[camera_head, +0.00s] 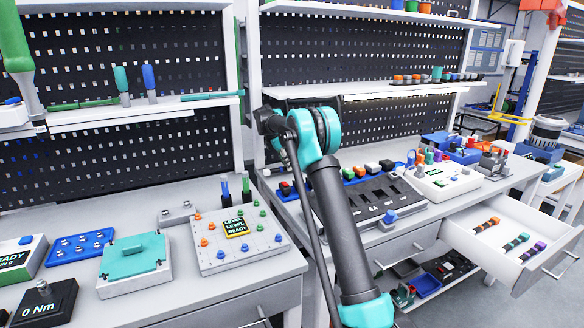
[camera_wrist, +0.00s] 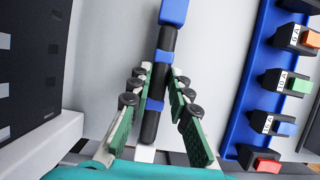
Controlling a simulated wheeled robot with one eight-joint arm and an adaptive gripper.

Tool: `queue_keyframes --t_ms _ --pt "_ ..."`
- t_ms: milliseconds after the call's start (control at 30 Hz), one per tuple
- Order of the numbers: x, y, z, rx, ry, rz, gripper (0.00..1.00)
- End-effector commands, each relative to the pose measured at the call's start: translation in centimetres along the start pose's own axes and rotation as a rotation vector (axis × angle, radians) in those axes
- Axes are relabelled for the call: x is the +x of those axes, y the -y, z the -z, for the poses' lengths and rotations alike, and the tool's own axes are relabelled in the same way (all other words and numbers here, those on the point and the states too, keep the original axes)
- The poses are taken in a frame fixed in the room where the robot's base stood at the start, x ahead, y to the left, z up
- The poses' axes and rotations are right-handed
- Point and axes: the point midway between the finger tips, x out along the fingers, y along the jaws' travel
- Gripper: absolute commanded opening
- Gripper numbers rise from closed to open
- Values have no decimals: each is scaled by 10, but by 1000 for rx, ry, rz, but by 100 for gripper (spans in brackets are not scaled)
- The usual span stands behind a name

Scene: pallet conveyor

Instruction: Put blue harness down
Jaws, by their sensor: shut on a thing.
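The blue harness (camera_wrist: 173,12) is a black stick-like piece with a blue end and blue bands, seen in the wrist view. My gripper (camera_wrist: 160,82) is shut on it, with the green-padded fingers on either side of its black middle. The harness lies lengthwise between the fingers, over a light grey surface. I cannot tell whether it touches that surface. In the head view the gripper and the harness are hidden behind my arm. An open white drawer (camera_head: 478,246) at the right holds similar harnesses: an orange one (camera_head: 487,224), a teal one (camera_head: 516,242) and a purple one (camera_head: 533,251).
A blue rack (camera_wrist: 246,100) with coloured fuse blocks stands right of the gripper in the wrist view. A dark panel (camera_wrist: 30,60) is at the left. In the head view, a black module tray (camera_head: 385,205) and a white device (camera_head: 443,181) occupy the right bench.

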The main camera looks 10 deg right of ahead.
Motion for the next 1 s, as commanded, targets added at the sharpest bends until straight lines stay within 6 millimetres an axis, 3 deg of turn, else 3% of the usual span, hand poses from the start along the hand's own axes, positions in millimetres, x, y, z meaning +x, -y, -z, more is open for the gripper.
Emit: queue_keyframes --t_ms 167,267,633,667,800,1000 --pt "13 0 -26 2 0 1 0" --pt "23 0 -18 0 0 0 0" --pt "27 0 -17 1 0 0 0" --pt "26 0 -17 1 0 0 22" --pt "26 0 -17 1 0 0 39" --pt "26 0 -17 1 0 0 39"
